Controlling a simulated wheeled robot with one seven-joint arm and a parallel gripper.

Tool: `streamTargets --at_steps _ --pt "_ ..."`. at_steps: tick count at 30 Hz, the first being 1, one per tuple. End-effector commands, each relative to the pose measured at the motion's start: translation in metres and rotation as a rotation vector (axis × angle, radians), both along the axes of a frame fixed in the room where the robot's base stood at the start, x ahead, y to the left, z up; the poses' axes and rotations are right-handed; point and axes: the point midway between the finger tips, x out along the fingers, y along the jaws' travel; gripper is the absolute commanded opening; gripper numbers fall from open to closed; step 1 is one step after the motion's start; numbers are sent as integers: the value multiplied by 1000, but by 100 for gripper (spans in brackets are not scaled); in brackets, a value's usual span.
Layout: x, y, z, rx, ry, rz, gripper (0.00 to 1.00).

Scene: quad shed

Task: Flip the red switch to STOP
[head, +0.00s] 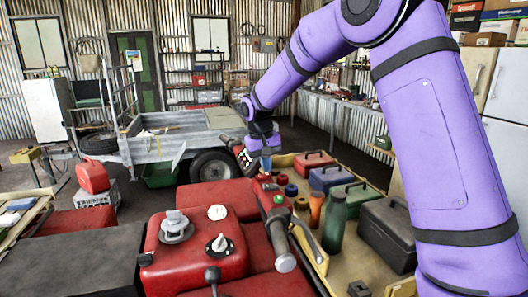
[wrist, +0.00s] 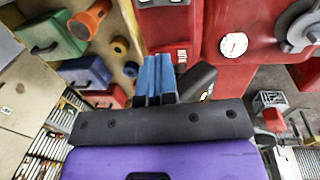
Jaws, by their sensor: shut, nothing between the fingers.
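My gripper (head: 266,163) hangs above the red quad (head: 195,245), its blue fingers shut and empty. In the wrist view the blue fingers of my gripper (wrist: 154,78) point at a red surface and a small dark part. In the head view a handlebar with a grey grip (head: 284,260) runs below my gripper. A red housing (head: 265,188) with a green part (head: 278,200) sits at its far end, just under the fingertips. I cannot tell which part is the red switch, see any STOP mark, or tell whether the fingers touch anything.
A bench at the right holds toolboxes (head: 327,178), a green bottle (head: 334,222) and an orange torch (head: 316,208). A grey cap (head: 175,226) and a white dial (head: 219,245) stand on the quad.

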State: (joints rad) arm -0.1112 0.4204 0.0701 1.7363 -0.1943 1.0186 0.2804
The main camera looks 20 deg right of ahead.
Motion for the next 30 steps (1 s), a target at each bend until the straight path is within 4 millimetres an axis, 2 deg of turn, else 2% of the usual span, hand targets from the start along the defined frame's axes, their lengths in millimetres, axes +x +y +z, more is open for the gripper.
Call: streamTargets --at_steps 6,17,24,30 --pt "0 -2 -13 0 1 0 0" --pt "0 -2 -14 3 1 0 0" --pt "0 -7 -22 109 3 -2 0" --pt "-1 -6 -24 103 8 0 0"
